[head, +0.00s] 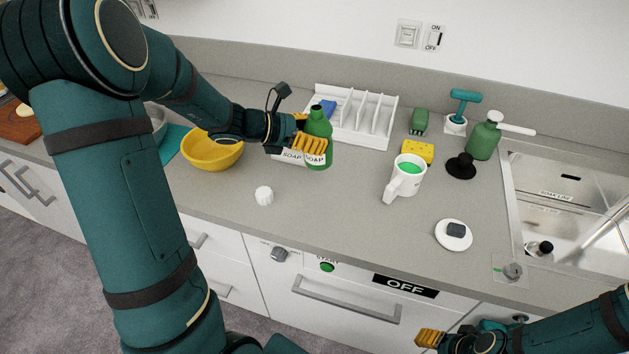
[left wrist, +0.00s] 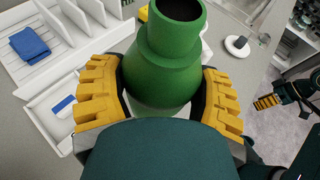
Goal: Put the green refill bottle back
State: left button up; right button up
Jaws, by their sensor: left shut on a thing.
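The green refill bottle (head: 318,122) is upright and uncapped, with a white SOAP label low on its front. My left gripper (head: 311,138) is shut on its body, one yellow finger on each side; the left wrist view shows the bottle's open dark mouth (left wrist: 180,8). A low white tray marked SOAP (head: 287,156) lies beside and partly behind the bottle; whether the bottle's base touches it or the counter is hidden. A white cap (head: 264,195) lies on the counter in front. My right gripper (head: 430,338) is low at the counter's front, apart from everything; its opening is unclear.
A white dish rack (head: 368,118) with a blue cloth (head: 327,109) stands behind the bottle. A yellow bowl (head: 211,152) is left. A white jug with green liquid (head: 405,176), a yellow sponge (head: 418,152), a green pump bottle (head: 484,138) and the sink (head: 563,185) are right. The front-middle counter is mostly clear.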

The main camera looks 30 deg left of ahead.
aim_at(315, 165)
pick_arm(q)
notch_tip(315, 165, down, 9)
jog(key=shift+w+f+b, duration=0.1)
jog(key=shift+b, duration=1.05)
jog(key=o, duration=1.3)
jog(key=shift+f, duration=0.15)
jog(key=p+v, duration=0.2)
jog(key=v, duration=1.2)
jog(key=shift+w+a, duration=0.2)
jog(key=shift+s+f, duration=0.1)
jog(key=shift+f, duration=0.05)
